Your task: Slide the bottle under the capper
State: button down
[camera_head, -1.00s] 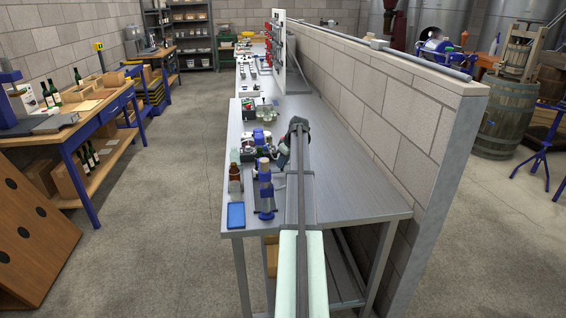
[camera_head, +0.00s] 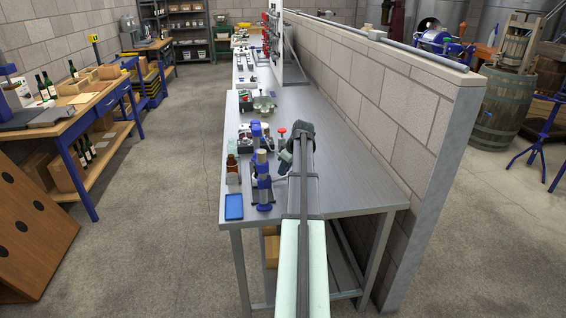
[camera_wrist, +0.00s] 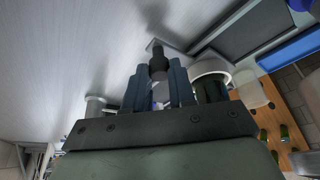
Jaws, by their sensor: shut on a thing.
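The rest of this held bottle is mostly hidden by the fingers. A pale ring over a dark cylinder (camera_wrist: 211,68) is close to the right of the fingers. In the head view my arm hides most of the gripper.
A blue tray (camera_head: 234,207) lies at the bench's front left corner. A red-knobbed device (camera_head: 282,131) and another blue device (camera_head: 256,131) stand behind the capper. A block wall (camera_head: 400,110) runs along the bench's right side. Bare bench top (camera_head: 350,180) lies right of my arm.

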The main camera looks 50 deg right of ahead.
jog(key=shift+s+a, duration=1.45)
jog(key=c, duration=0.9)
grip_release()
jog(key=shift+c, duration=0.2)
jog(key=shift+r, duration=0.15)
jog(key=v, duration=1.3)
jog(key=shift+s+r, duration=0.15)
jog(key=shift+r, duration=0.05)
